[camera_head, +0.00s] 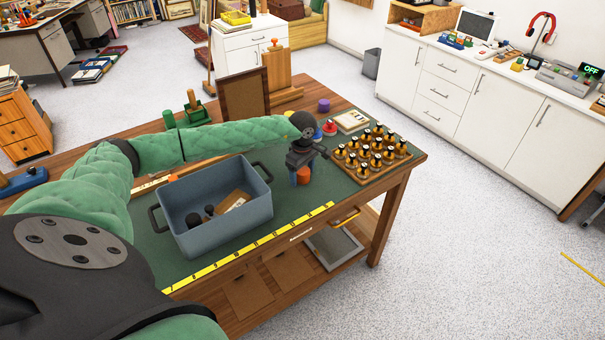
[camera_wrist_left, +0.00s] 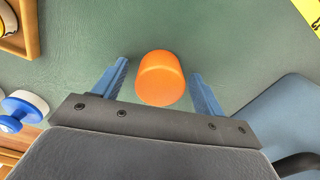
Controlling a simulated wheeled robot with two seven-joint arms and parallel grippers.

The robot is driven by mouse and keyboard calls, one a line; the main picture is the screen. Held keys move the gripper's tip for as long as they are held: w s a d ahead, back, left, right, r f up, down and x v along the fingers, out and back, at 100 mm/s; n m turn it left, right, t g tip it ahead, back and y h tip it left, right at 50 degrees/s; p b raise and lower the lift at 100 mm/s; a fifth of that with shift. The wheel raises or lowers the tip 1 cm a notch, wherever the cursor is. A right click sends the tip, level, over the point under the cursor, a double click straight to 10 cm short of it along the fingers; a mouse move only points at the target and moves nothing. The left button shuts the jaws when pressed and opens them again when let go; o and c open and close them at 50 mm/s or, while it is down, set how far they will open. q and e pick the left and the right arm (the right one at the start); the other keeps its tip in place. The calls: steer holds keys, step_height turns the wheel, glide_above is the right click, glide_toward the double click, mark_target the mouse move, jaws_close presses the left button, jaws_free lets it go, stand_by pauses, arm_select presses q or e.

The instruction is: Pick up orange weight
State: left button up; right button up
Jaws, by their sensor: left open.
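The orange weight (camera_wrist_left: 160,80) is a short orange cylinder standing on the green mat. In the head view the orange weight (camera_head: 304,175) shows just below and beside my left gripper (camera_head: 298,174). In the left wrist view my left gripper (camera_wrist_left: 158,88) is open, with one blue finger on each side of the weight. Gaps show between the weight and both fingers. My right gripper is not in view.
A grey-blue bin (camera_head: 215,207) with items inside stands left of the weight. A wooden rack (camera_head: 372,155) of several dark-topped pieces is to the right. A red-and-blue piece (camera_head: 329,128) and a purple one (camera_head: 324,105) stand behind. A yellow ruler (camera_head: 250,247) runs along the front edge.

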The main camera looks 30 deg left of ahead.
arm_select(q)
steer(key=c, duration=1.4)
steer(key=shift+c, duration=0.6)
steer(key=shift+r, duration=0.15)
